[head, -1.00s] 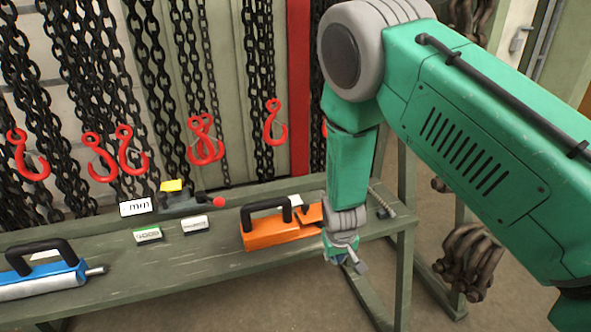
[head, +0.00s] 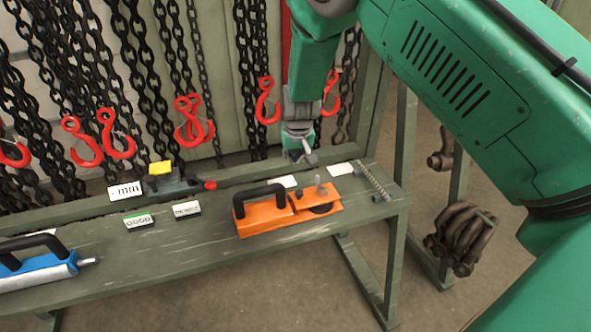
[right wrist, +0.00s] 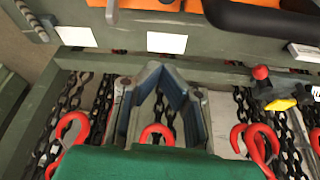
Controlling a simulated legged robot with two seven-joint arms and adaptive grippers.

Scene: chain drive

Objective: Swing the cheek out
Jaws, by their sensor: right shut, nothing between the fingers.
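An orange tool (head: 265,219) with a black carrying handle (head: 260,196) lies near the right end of the green bench. At its right end is an orange plate (head: 322,194) with a small upright pin and a dark round part beneath; this looks like the cheek. My right gripper (head: 309,160) is shut and empty, behind the tool and apart from it, near the bench's back edge. In the right wrist view its fingers (right wrist: 153,70) meet at the tips. The tool's handle (right wrist: 262,18) shows there at the top. My left gripper is out of view.
Chains with red hooks (head: 267,100) hang close behind the bench (head: 190,258). A threaded rod or spring (head: 372,181) lies right of the tool. White labels, a yellow-topped device (head: 168,180) and a blue tool (head: 40,265) lie to the left.

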